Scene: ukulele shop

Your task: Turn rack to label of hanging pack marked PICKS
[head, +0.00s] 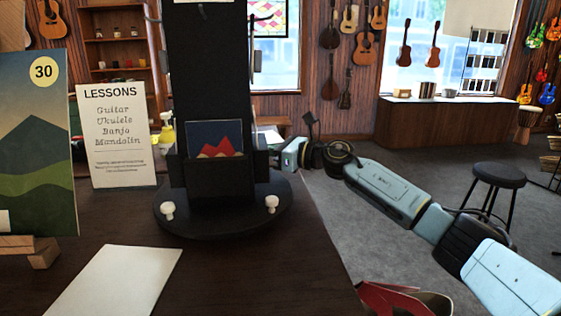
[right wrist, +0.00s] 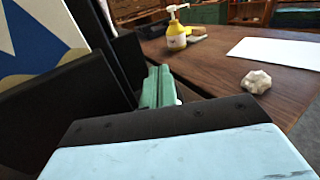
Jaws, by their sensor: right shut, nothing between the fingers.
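A black rack (head: 212,110) stands on a round black base (head: 222,222) with white knobs at its rim. Its front pocket holds a blue card with a red shape (head: 215,139). Thin hooks stick out at both sides near the top. I see no pack or label reading PICKS in either view. My right gripper (head: 284,154) is at the right side of the rack, partly hidden behind its edge. In the right wrist view its green fingers (right wrist: 158,88) are shut and empty, close beside dark rack panels (right wrist: 62,112); I cannot tell if they touch. My left gripper is out of view.
A LESSONS sign (head: 117,135) and a green landscape board marked 30 (head: 45,140) stand left of the rack. A white sheet (head: 115,280) lies in front. A yellow pump bottle (right wrist: 176,36) and a pale lumpy object (right wrist: 256,81) are on the table. A stool (head: 498,176) stands right.

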